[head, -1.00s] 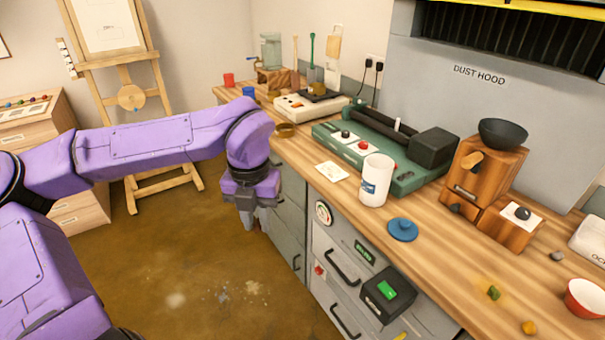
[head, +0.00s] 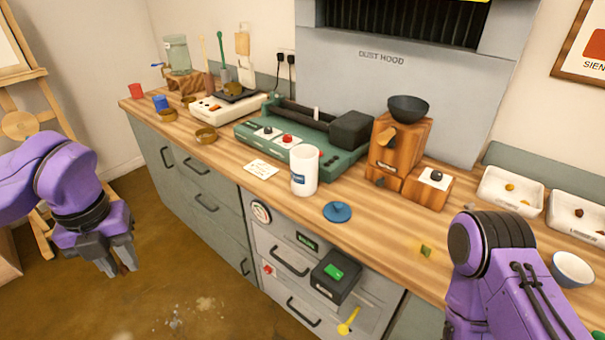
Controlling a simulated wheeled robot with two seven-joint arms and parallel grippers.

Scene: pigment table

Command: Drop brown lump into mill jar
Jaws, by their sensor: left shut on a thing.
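The white jar (head: 304,172) with a blue label stands upright on the wooden counter, in front of the green roller machine (head: 300,135). Its blue lid (head: 338,212) lies on the counter to its right. My left gripper (head: 122,270) is over the floor, left of the counter and well apart from the jar. A dark brown lump (head: 579,212) lies in the far right white tray (head: 567,232). My right arm comes in at the lower right; its gripper is out of view.
A wooden grinder (head: 392,158) with a black bowl (head: 408,108) stands right of the machine. Another white tray (head: 507,202) holds a yellow lump. A green lump (head: 426,250) lies near the front edge, and a bowl (head: 572,270) at the right. The card (head: 261,169) lies left of the jar.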

